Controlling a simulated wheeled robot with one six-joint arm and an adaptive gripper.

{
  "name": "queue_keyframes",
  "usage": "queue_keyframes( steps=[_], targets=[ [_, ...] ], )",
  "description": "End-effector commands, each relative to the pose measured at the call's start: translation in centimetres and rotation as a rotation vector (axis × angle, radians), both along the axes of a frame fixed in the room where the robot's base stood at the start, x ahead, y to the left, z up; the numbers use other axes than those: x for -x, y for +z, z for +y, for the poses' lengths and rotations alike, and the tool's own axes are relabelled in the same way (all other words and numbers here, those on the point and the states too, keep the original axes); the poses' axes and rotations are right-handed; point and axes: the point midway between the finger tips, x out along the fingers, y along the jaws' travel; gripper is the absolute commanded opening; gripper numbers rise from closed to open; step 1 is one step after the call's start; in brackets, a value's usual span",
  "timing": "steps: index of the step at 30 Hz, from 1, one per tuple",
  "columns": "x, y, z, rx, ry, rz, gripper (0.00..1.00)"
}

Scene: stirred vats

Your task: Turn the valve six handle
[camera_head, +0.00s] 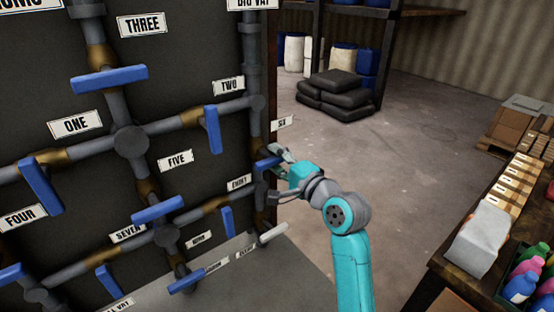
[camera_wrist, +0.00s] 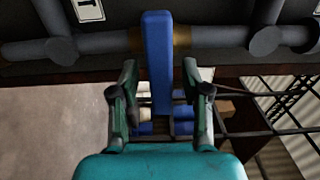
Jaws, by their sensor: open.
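The valve six handle is a blue lever (camera_head: 267,162) at the right edge of the dark pipe panel, just below the label SIX (camera_head: 282,123). My gripper (camera_head: 283,163) is at this lever, reaching in from the right. In the wrist view the blue handle (camera_wrist: 157,60) extends between the two fingers of my gripper (camera_wrist: 158,92). The fingers stand apart, one on each side of the handle, with gaps showing. A brass fitting (camera_wrist: 182,37) and grey pipe lie behind the handle. In the head view my gripper partly hides the valve.
Other blue valve handles, such as two (camera_head: 213,129), five (camera_head: 158,209) and eight (camera_head: 228,218), sit on the panel to the left. A loaded table (camera_head: 437,262) stands at right. Open floor lies between.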

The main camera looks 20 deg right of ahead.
Motion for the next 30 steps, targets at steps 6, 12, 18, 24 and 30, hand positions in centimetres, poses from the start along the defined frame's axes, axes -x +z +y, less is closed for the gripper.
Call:
queue_keyframes(
  steps=[6, 12, 18, 24, 30],
  targets=[
    [1.4, 0.0, -0.5, 0.0, -0.002, 0.0, 0.47],
    [5.0, 0.0, -1.7, 0.0, -0.003, 0.0, 0.47],
    [8.6, 0.0, -2.9, 0.0, -0.003, 0.0, 0.47],
    [10.8, 0.0, -3.6, 0.0, -0.002, 0.0, 0.47],
    [11.4, 0.0, -3.7, 0.0, -0.001, 0.0, 0.47]
  ],
)
